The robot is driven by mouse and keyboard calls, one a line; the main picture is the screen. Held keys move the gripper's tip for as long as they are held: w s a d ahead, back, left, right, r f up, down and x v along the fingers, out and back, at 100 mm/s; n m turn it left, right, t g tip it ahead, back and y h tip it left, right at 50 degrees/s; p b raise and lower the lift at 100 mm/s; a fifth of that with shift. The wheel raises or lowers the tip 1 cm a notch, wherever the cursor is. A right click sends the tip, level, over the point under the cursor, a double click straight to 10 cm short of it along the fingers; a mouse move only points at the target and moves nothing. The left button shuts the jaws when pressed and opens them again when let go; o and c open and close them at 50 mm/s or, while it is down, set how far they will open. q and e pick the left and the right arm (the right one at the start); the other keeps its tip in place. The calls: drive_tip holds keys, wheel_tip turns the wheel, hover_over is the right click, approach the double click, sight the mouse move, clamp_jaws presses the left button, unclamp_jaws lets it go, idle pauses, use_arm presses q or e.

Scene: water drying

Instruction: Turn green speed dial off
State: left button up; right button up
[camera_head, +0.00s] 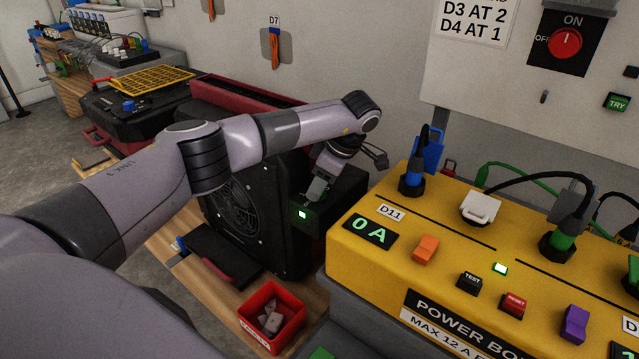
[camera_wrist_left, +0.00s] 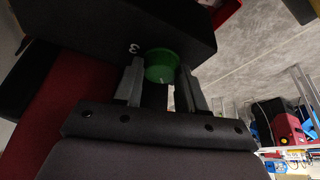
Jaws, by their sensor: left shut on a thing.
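The green speed dial (camera_wrist_left: 162,66) shows in the left wrist view on the face of a black housing (camera_wrist_left: 120,28), with a white "3" printed beside it. My left gripper's two fingers stand on either side of the dial and are shut on it. In the head view my left gripper (camera_head: 317,190) reaches down at the black fan unit (camera_head: 245,210), close to a lit green lamp (camera_head: 302,214). The dial itself is hidden in the head view. The exact setting of the dial cannot be read. My right gripper is not in view.
The yellow power box (camera_head: 400,262) stands right of the fan, its display reading "0 A". A red bin (camera_head: 256,312) with small grey pieces is on the wooden bench in front. A wall panel (camera_head: 480,75) with a red switch knob (camera_head: 565,42) is behind.

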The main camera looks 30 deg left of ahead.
use_arm(q)
drive_tip(key=n+g+b, duration=0.1)
drive_tip(key=n, duration=0.1)
drive_tip(key=shift+w+n, duration=0.1)
drive_tip(key=shift+n, duration=0.3)
drive_tip(key=shift+f+n+g+h+b, duration=0.1)
drive_tip(key=shift+n+g+h+b, duration=0.3)
drive_tip(key=shift+n+b, duration=0.55)
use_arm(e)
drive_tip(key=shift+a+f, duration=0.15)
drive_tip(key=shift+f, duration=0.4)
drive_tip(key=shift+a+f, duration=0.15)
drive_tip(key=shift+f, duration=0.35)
use_arm(q)
drive_tip(key=shift+n, duration=0.65)
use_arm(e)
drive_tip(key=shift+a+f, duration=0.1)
use_arm(q)
drive_tip(key=shift+a+b, duration=0.1)
drive_tip(key=shift+b, duration=0.2)
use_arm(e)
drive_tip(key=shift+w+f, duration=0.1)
use_arm(q)
drive_tip(key=shift+n+h, duration=0.3)
drive_tip(key=shift+n, duration=0.1)
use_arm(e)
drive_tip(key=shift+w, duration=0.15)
use_arm(q)
drive_tip(key=o, duration=0.8)
drive_tip(key=shift+c, duration=0.2)
